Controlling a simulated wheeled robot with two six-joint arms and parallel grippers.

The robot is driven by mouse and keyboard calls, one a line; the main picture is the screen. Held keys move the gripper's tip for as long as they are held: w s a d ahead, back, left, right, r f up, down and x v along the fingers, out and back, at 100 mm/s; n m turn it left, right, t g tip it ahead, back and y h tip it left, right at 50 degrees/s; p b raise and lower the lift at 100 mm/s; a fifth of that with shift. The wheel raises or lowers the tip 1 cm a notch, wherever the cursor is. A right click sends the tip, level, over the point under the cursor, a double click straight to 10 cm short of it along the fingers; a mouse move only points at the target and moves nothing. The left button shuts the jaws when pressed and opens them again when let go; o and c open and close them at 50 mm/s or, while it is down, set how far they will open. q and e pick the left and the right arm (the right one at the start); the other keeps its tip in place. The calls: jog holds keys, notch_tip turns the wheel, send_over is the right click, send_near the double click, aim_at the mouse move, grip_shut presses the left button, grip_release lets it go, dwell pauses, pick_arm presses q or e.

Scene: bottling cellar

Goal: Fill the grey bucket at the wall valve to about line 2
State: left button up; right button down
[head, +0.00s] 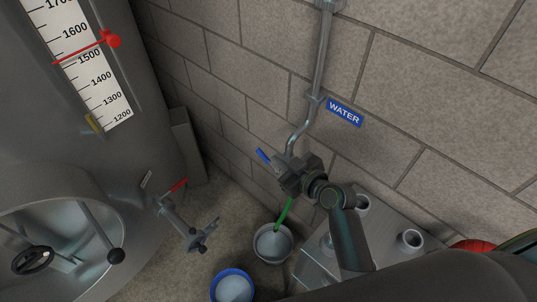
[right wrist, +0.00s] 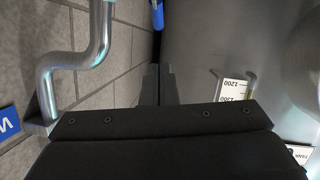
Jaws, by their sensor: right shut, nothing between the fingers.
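The grey bucket (head: 259,256) stands on the floor below the wall pipe. A green hose (head: 284,212) hangs down into its mouth. Its inside looks pale; I cannot read any line or tell the water level. The wall valve's blue lever (head: 263,156) shows just left of my right gripper (head: 282,169), which hides the valve body. In the right wrist view, the right gripper (right wrist: 160,70) is shut and empty, with the blue lever (right wrist: 157,14) beyond its fingertips. I cannot tell whether they touch. My left gripper is not in view.
A blue bucket (head: 216,292) stands in front of the grey one. A steel tank (head: 140,165) with a red-handled outlet (head: 172,190) fills the left. A metal unit (head: 390,252) stands at right. A WATER sign (head: 345,113) is beside the pipe (head: 321,60).

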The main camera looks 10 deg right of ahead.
aim_at(260, 151)
jog(key=w+f, duration=0.1)
jog(key=w+a+f, duration=0.1)
jog(key=w, duration=0.1)
jog(key=w+a+f, duration=0.1)
jog(key=w, duration=0.1)
jog(key=shift+f, duration=0.4)
jog(key=shift+w+f, duration=0.25)
jog(key=shift+f, duration=0.2)
jog(key=shift+p, duration=0.35)
